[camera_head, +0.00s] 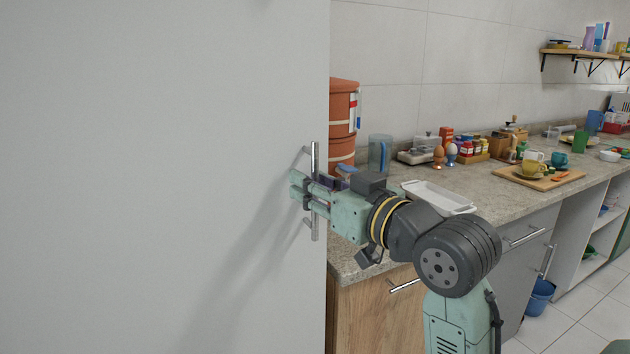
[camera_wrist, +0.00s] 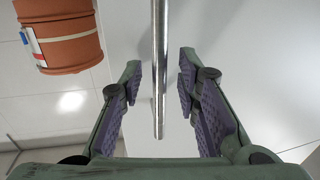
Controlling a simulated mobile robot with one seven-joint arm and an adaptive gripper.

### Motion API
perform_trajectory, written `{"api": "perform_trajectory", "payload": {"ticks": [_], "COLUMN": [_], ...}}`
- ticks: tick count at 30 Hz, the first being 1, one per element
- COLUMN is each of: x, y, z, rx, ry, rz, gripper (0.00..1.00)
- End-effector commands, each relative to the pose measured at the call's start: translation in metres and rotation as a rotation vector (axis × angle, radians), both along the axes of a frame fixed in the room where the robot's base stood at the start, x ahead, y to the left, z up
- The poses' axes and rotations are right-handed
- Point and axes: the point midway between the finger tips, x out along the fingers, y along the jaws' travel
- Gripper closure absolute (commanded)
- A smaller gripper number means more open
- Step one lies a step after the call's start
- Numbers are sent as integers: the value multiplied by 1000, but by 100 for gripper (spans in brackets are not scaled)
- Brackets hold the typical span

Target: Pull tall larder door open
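The tall larder door (camera_head: 150,180) is a large white panel filling the left of the head view. It looks shut or nearly so; I cannot tell which. Its handle (camera_head: 316,160) is a vertical silver bar near the door's right edge. My gripper (camera_head: 304,190) is at the middle of the handle, with its fingers to either side of the bar. In the wrist view the handle bar (camera_wrist: 160,60) runs between the two purple-padded fingers of my gripper (camera_wrist: 158,95). There are gaps on both sides, so the gripper is open around the bar.
A stone counter (camera_head: 400,225) runs to the right of the door. A terracotta container (camera_head: 342,105), a clear blue jug (camera_head: 379,155) and a white tray (camera_head: 438,197) stand on it near my arm. A wooden cabinet (camera_head: 375,315) with a bar handle is below. Tiled floor shows at the lower right.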

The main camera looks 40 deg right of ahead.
Motion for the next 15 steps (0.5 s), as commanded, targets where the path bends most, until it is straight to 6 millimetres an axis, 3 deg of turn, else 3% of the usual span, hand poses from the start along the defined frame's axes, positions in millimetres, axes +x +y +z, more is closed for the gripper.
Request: {"api": "perform_trajectory", "payload": {"ticks": [6, 15], "x": [0, 0], "y": [0, 0], "z": [0, 0], "rx": [0, 0], "ry": [0, 0], "rz": [0, 0], "gripper": [71, 91]}}
